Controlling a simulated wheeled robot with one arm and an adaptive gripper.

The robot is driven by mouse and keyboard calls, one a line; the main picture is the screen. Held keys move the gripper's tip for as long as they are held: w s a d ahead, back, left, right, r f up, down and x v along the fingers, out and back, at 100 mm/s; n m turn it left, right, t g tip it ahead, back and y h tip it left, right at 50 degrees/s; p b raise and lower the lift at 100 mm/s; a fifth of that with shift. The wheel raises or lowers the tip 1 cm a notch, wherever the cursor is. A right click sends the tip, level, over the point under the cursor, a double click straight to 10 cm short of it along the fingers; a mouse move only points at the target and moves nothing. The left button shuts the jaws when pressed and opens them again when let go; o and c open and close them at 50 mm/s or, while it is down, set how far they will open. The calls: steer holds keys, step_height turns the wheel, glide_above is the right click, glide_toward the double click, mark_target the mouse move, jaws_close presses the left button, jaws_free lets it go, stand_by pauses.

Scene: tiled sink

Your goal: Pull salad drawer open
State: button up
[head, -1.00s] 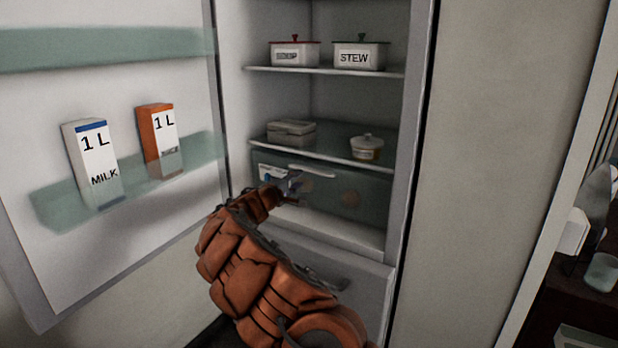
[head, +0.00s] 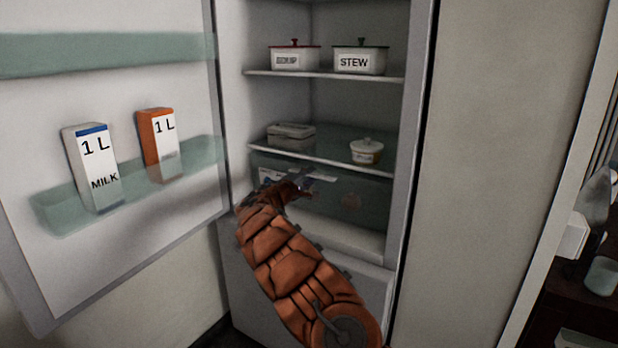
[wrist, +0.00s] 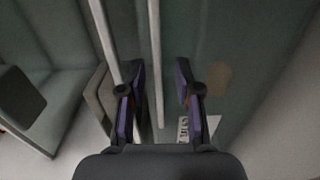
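The salad drawer (head: 368,207) is the greenish see-through bin under the lowest shelf of the open fridge. Its interior shows dim, blurred contents. My gripper (head: 302,180) is at the upper part of the drawer front, left of its middle, and hides part of it. In the wrist view my gripper (wrist: 160,92) is open, with its two fingers apart. A pale, thin bar (wrist: 155,45), apparently the drawer's handle or top edge, runs between the fingers. I cannot tell whether either finger touches it. A printed label shows beside the right finger.
The fridge door (head: 110,240) stands open at left, with a milk carton (head: 92,165) and an orange carton (head: 158,142) in its bin. A shelf (head: 330,160) with a grey box (head: 290,136) and a small lidded pot (head: 366,152) is just above the drawer. A wall (head: 490,180) bounds the right.

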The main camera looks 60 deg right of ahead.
stand_by(0.3)
steer(key=shift+r, duration=0.1)
jaws_close()
stand_by(0.4)
